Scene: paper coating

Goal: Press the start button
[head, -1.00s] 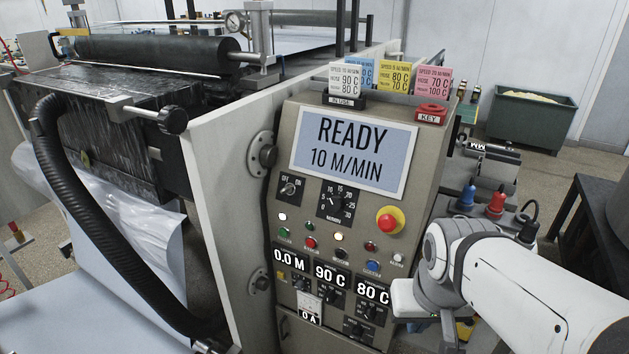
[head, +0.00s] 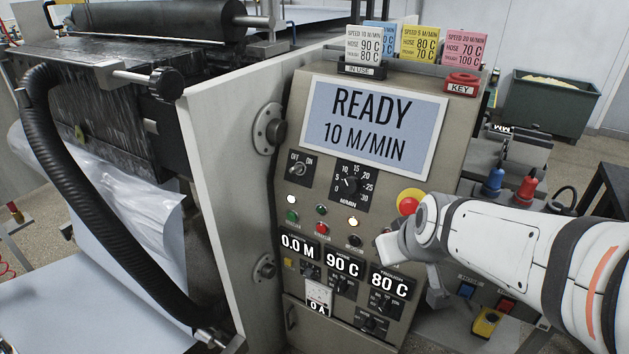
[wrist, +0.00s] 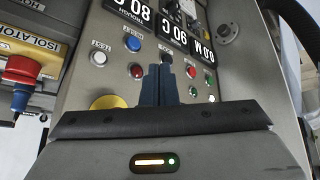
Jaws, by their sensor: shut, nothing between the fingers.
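The control panel (head: 340,190) has a row of buttons under a row of lights. A green button (head: 292,216) is at the row's left end, with a label too small to read; I cannot confirm it says start. It also shows in the wrist view (wrist: 208,73) at the right. A red button (head: 322,229) and a black button (head: 354,241) follow to its right. My gripper (wrist: 160,70) is shut and empty, its tips over the panel near the black button (wrist: 166,60), apart from the green one. Contact cannot be told. In the head view my arm covers the blue button.
A red emergency-stop knob on a yellow base (head: 410,200) is just above my wrist. The display (head: 367,127) reads READY, 10 M/MIN. Numeric readouts (head: 343,265) and dials lie below the buttons. The space before the panel's left is clear.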

